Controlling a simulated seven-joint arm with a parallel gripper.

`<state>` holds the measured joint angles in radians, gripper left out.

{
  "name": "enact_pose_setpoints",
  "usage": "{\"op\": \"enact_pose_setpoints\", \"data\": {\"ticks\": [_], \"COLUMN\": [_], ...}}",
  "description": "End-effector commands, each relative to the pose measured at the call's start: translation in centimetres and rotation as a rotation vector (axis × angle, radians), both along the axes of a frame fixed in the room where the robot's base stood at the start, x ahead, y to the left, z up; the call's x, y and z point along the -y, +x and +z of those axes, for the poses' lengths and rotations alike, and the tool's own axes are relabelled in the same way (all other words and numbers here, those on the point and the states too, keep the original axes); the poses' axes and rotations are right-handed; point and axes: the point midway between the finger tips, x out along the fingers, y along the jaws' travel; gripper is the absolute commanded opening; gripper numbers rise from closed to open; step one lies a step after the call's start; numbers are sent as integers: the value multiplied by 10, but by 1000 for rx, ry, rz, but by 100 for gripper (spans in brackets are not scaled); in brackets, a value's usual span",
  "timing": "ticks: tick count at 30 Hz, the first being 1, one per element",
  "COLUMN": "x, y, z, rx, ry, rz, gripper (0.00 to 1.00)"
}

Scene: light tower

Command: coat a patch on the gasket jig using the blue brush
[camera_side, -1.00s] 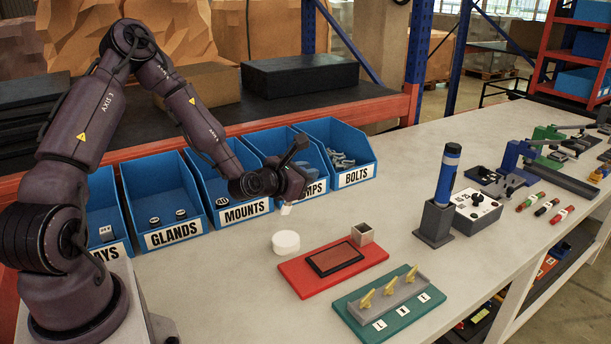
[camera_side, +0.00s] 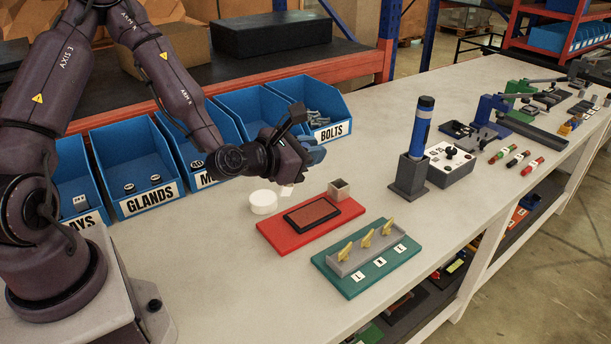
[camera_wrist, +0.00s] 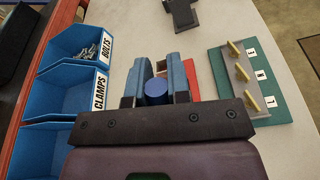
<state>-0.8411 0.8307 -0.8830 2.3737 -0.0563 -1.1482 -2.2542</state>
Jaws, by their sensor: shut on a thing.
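The gasket jig (camera_side: 284,240) is a red plate with a dark-framed brown patch (camera_side: 312,215) and a small open grey cup (camera_side: 338,189) at its back right. My gripper (camera_side: 290,180) is shut on the blue brush (camera_wrist: 156,88), whose round blue end shows between the fingers (camera_wrist: 157,78) in the wrist view. A pale tip (camera_side: 286,190) shows below the gripper in the side view, just behind the jig's back left edge; whether it touches anything I cannot tell. In the wrist view the gripper hides most of the jig, with a red strip (camera_wrist: 192,82) visible.
A white round puck (camera_side: 263,202) stands left of the jig. A green plate with yellow levers (camera_side: 353,281) lies in front right. A blue-and-black cylinder (camera_side: 422,122) stands in a dark holder (camera_side: 408,180). Blue bins (camera_side: 150,208) line the back.

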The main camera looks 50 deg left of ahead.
Motion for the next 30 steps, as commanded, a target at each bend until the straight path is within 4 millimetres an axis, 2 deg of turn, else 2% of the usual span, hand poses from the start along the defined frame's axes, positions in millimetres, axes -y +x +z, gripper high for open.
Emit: {"op": "enact_pose_setpoints", "data": {"ticks": [4, 10, 17, 30], "x": [-13, -20, -19, -19], "y": [13, 29, 29, 28], "z": [-16, -17, -28, -68], "rx": [-1, 5, 2, 1], "ry": [-10, -5, -5, -5], "rz": [27, 15, 5, 5], "gripper": [0, 0, 0, 0]}}
